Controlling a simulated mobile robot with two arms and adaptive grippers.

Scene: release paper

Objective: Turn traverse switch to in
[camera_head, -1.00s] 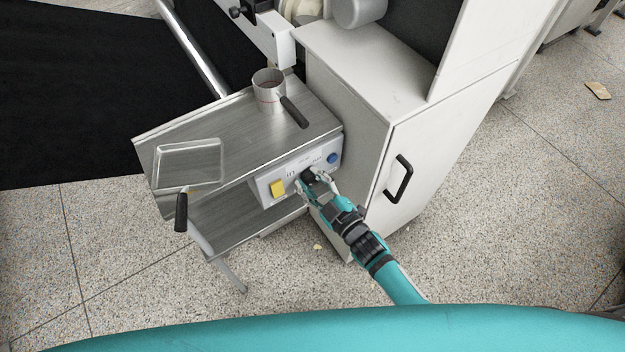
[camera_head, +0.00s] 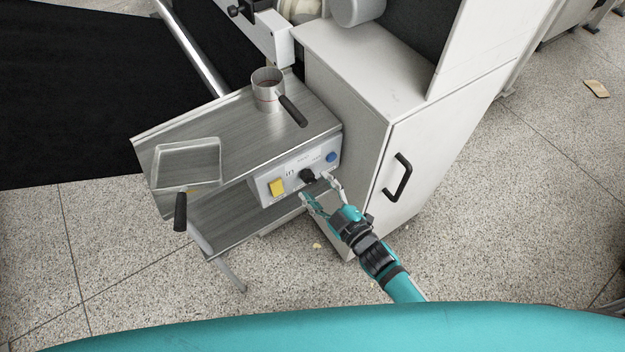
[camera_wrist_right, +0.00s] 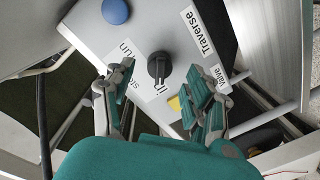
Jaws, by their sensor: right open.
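The traverse switch (camera_head: 307,176) is a black rotary knob on the pale front panel (camera_head: 268,196) of the metal box. In the right wrist view, the switch (camera_wrist_right: 159,69) has its raised grip running up and down the picture, its lower end near the label "in". The words "Traverse" and "run" also show on the panel. My right gripper (camera_head: 317,187) is open and empty, just in front of and below the switch, apart from it. Its fingers show to either side of the switch in the wrist view. My left gripper is not in view.
A yellow button (camera_head: 277,187) and a blue button (camera_head: 332,157) flank the switch. A metal pot (camera_head: 268,90) and a shallow tray (camera_head: 188,162) are on the box top. A white cabinet (camera_head: 345,105) with a black handle (camera_head: 398,178) stands right.

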